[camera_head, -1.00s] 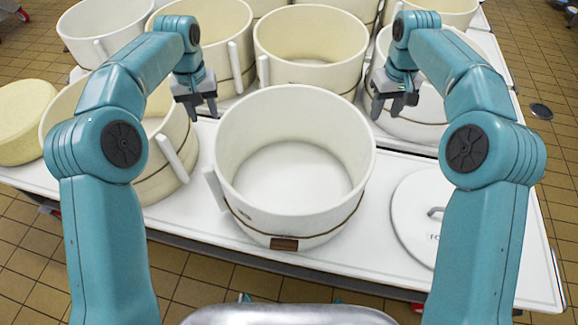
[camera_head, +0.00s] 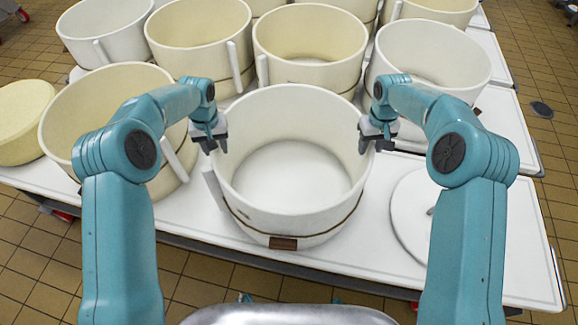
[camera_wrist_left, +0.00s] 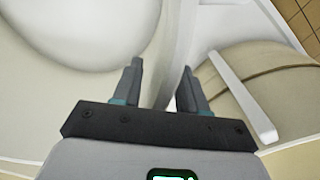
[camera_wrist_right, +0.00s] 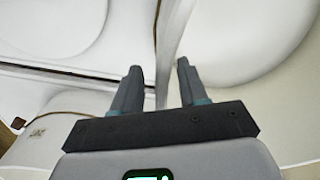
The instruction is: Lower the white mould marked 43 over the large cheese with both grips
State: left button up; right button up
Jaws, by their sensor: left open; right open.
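A white round mould (camera_head: 285,228) stands upright in the middle of the front table, with a handle strip and a brown tag. Its number is not legible, and I see only a white floor inside. My left gripper (camera_head: 211,143) is open at its left rim; in the left wrist view the wall (camera_wrist_left: 170,62) runs between the fingers (camera_wrist_left: 160,88). My right gripper (camera_head: 377,142) is open at the right rim; in the right wrist view the wall (camera_wrist_right: 172,45) runs between the fingers (camera_wrist_right: 157,87). A large pale-yellow cheese (camera_head: 22,120) sits at the far left.
A cream mould (camera_head: 75,110) stands close on the left, beside the cheese. Several moulds (camera_head: 310,48) crowd the back, with a white one (camera_head: 430,60) behind my right gripper. A white lid (camera_head: 407,222) lies on the table right of the middle mould. Bare tabletop (camera_head: 490,260) lies at right.

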pick_arm(q)
notch_tip(320, 180, down, 2)
jog(key=shift+w+f, duration=0.1)
pick_arm(e)
notch_tip(320, 180, down, 2)
jog(key=shift+w, duration=0.1)
pick_arm(q)
jog(key=c, duration=0.4)
pick_arm(e)
jog(key=c, duration=0.4)
pick_arm(q)
grip_shut()
pick_arm(e)
grip_shut()
pick_arm(q)
jog(key=shift+w+r, duration=0.1)
jog(key=shift+r, duration=0.15)
pick_arm(e)
jog(key=shift+w+r, duration=0.1)
jog(key=shift+r, duration=0.1)
